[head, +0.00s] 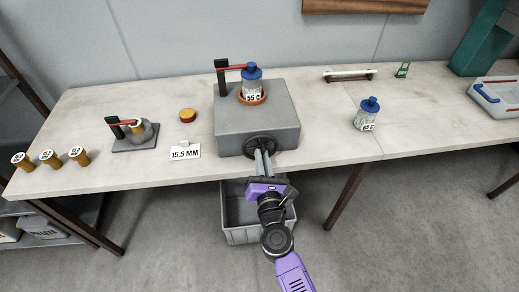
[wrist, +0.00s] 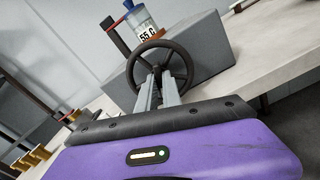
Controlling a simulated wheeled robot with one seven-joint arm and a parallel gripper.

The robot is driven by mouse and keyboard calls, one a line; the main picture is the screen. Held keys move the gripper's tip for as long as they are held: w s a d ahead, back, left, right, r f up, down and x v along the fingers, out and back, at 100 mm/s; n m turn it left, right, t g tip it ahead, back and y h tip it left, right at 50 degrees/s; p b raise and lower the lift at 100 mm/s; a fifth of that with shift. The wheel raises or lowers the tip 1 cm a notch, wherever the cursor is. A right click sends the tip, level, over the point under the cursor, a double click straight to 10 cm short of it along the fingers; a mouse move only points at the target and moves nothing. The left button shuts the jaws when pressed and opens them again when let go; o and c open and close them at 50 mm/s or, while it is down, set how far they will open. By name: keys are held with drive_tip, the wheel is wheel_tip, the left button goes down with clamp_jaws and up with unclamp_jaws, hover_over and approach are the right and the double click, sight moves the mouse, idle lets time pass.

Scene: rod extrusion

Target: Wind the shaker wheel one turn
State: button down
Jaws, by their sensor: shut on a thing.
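The shaker (head: 255,118) is a grey box on the table with a black spoked wheel (head: 262,146) on its front face. A blue-capped bottle (head: 252,82) labelled 55 C sits in the orange ring on top of the shaker, under a red arm on a black post. The fingertips are partly hidden against the wheel.
A second blue-capped bottle (head: 367,114) labelled 65 C stands to the right. Several brown pieces stand at the far left. A grey bin (head: 238,228) is below the table edge.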

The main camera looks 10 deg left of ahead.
idle(0.4)
drive_tip(key=shift+m+b, duration=0.4)
drive_tip(key=shift+m, duration=0.6)
drive_tip(key=shift+m+b, duration=0.45)
drive_tip(key=shift+m, duration=0.55)
drive_tip(key=shift+f, duration=0.1)
drive_tip(key=shift+m+b, duration=0.4)
drive_tip(key=shift+m, duration=0.6)
